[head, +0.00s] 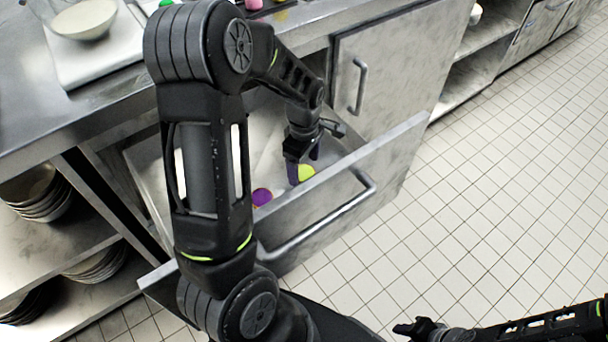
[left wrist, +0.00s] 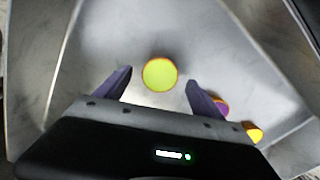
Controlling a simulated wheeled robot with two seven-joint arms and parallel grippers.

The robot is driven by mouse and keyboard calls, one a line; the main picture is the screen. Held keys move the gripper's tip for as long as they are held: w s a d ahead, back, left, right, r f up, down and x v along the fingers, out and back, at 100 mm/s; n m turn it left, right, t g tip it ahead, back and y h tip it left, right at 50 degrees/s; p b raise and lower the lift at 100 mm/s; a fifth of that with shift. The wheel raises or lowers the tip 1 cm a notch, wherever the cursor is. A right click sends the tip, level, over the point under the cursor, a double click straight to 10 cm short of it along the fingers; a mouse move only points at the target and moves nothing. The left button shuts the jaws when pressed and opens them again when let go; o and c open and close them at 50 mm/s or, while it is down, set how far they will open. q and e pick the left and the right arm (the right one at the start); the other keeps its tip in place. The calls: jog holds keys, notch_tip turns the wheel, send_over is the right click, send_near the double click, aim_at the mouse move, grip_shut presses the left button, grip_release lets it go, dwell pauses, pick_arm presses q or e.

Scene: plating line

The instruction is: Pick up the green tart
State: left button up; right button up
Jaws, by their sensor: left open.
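The green tart (head: 306,173) lies in an open metal drawer (head: 330,190). It is round and yellow-green with a thin orange rim, and shows whole in the left wrist view (left wrist: 160,74). My left gripper (head: 303,158) reaches down into the drawer beside the tart. In the left wrist view its open fingers (left wrist: 158,84) appear to either side of the tart, with gaps on both sides. Whether the fingertips are down at tart height I cannot tell. My right gripper (head: 415,328) is at the bottom right, over the floor, too small to read.
A purple tart (head: 262,197) lies near the green one; it also shows in the left wrist view (left wrist: 222,107), with an orange-yellow tart (left wrist: 253,132) beyond it. The drawer front (head: 345,205) and walls enclose them. A bowl (head: 84,18) stands on the counter.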

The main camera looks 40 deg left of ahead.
aim_at(304, 172)
pick_arm(q)
notch_tip(304, 172, down, 2)
jog(key=shift+f, duration=0.2)
jog(key=shift+c, duration=0.5)
jog(key=c, duration=0.8)
jog(key=shift+r, duration=0.1)
notch_tip(304, 172, up, 18)
jog(key=p, duration=0.3)
dwell(0.5)
